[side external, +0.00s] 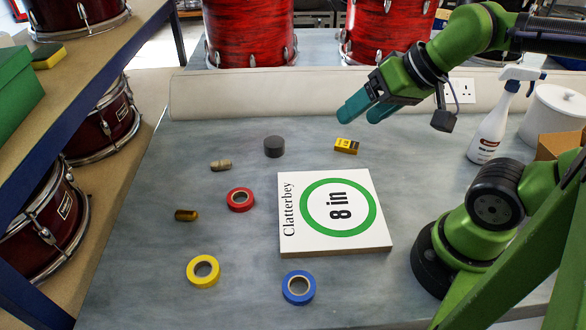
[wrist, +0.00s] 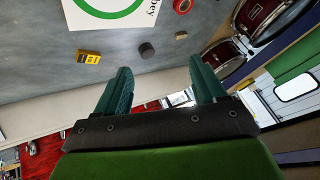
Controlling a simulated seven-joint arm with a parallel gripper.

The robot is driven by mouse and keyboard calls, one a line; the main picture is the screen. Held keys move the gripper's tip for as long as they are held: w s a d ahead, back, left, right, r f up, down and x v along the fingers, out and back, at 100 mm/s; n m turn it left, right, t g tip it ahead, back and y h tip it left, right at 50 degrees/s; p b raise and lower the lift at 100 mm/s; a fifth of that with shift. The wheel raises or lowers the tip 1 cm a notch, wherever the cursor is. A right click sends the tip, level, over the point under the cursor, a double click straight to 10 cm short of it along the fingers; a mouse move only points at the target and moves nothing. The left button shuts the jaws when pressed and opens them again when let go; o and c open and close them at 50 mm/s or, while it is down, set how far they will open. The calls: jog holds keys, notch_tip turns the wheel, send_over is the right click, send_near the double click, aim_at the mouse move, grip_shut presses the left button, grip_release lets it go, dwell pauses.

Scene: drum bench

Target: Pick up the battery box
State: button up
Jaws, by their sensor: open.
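The battery box is most likely the small yellow-and-black box (side external: 346,146) lying on the grey bench top, behind the flat white box, in the side view. It also shows in the wrist view as a yellow-and-black box (wrist: 88,57), left of my fingers. My gripper (side external: 362,113) is open and empty, with teal fingers spread apart. In the side view it hangs above the bench, higher in the picture than the small box. In the wrist view the gripper (wrist: 160,66) has nothing between its fingers.
A flat white box with a green ring (side external: 382,239) lies near the small box. A dark grey cylinder (side external: 274,147), a beige piece (side external: 221,165), a brass-coloured piece (side external: 186,215) and red (side external: 232,206), yellow (side external: 192,276) and blue (side external: 289,296) tape rolls lie left and front. A spray bottle (side external: 490,130) stands right.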

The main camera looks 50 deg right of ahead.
jog(key=w+d+f+g, duration=0.2)
jog(key=w+d, duration=0.2)
jog(key=n+g+h, duration=0.2)
jog(key=n+g, duration=0.3)
jog(key=n, duration=0.4)
send_over(349, 144)
notch_tip(349, 144, down, 6)
jog(key=f, duration=1)
jog(key=shift+a+f, duration=0.2)
jog(key=shift+d+f, duration=0.2)
jog(key=shift+f, duration=2.65)
jog(key=c, duration=1.2)
jog(key=shift+r, duration=0.15)
